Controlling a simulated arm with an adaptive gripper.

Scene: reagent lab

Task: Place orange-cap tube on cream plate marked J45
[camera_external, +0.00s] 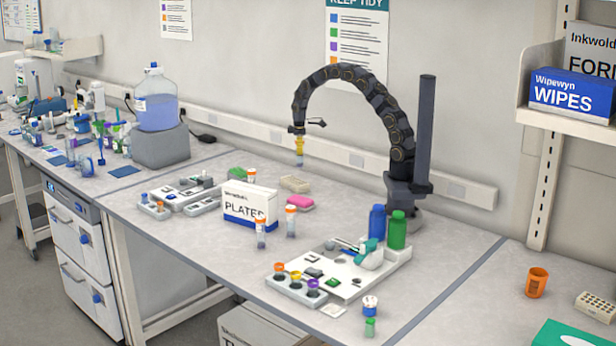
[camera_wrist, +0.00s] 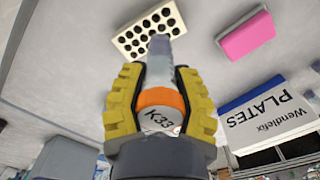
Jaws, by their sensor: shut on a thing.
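My gripper (camera_external: 299,143) is shut on an orange-cap tube (camera_external: 299,160) and holds it above the bench, tip down. In the wrist view, my yellow fingers (camera_wrist: 160,95) press both sides of the orange cap (camera_wrist: 160,98), whose top reads K33. The clear tube body (camera_wrist: 158,58) extends beyond it. A cream plate (camera_external: 294,183) with dark holes lies on the bench below the tube; it also shows in the wrist view (camera_wrist: 128,39), partly behind the tube tip. I cannot read a J45 mark on it. Another cream holed block (camera_external: 597,305) lies at far right.
A pink block (camera_external: 300,203) and a white-blue PLATES box (camera_external: 249,206) stand close to the cream plate. Other orange-cap tubes (camera_external: 291,222) stand around the box. A blue bottle (camera_external: 377,222), a green bottle (camera_external: 397,230) and a white tray (camera_external: 345,285) are nearer the front right.

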